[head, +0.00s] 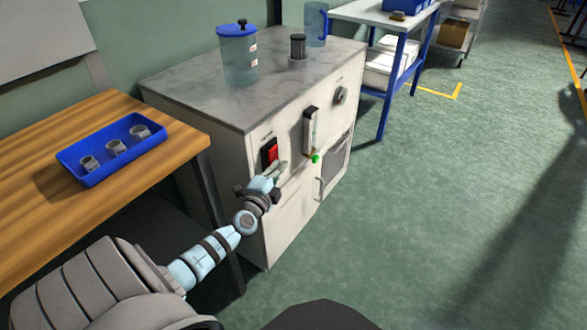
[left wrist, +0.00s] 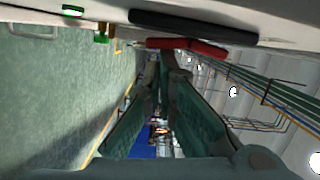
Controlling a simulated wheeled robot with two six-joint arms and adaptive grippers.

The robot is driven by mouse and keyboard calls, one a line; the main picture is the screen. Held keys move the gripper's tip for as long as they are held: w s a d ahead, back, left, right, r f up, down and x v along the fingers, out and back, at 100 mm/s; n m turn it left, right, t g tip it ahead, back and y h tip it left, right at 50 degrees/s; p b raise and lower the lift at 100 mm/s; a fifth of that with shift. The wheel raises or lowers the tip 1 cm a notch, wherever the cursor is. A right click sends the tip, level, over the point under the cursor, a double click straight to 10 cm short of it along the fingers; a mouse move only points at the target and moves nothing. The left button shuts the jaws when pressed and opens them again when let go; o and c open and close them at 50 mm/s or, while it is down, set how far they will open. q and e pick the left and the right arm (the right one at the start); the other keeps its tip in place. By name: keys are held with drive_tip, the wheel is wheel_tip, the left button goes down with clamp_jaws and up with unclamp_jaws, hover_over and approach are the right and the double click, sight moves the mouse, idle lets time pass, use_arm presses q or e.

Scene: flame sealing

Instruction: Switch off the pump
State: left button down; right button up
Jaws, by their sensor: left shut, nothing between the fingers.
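A grey-white cabinet (head: 290,215) with a marbled top stands in the middle of the head view; I take it for the pump unit. A red switch (head: 271,153) in a dark surround sits on its front, upper left. My left gripper (head: 279,171) is shut and empty, its tips just below and right of the switch. In the left wrist view the red switch (left wrist: 205,48) shows right at the fingertips (left wrist: 171,57), below a black bar-shaped surround (left wrist: 190,24). I cannot tell whether the tips touch it. The switch's position is unclear. My right gripper is not in view.
Right of the switch are an upright handle (head: 309,131), a green-tipped part (head: 316,158) and a round dial (head: 340,95). A blue-lidded jar (head: 238,58) stands on top. A wooden table (head: 60,150) with a blue tray (head: 82,178) is left. The floor at right is clear.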

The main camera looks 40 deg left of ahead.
use_arm(q)
drive_tip(key=shift+a+f, duration=0.15)
drive_tip(key=shift+a, duration=0.05)
use_arm(e)
drive_tip(key=shift+w+d+f, duration=0.25)
drive_tip(key=shift+d, duration=0.15)
use_arm(q)
drive_tip(key=s+d+p, duration=0.1)
drive_tip(key=s+d, duration=0.6)
drive_tip(key=s, duration=0.2)
drive_tip(key=shift+d, duration=0.2)
use_arm(e)
drive_tip(key=shift+s+a+r, duration=0.35)
drive_tip(key=shift+s+r, duration=0.1)
drive_tip(key=shift+r, duration=0.05)
drive_tip(key=shift+d, duration=0.2)
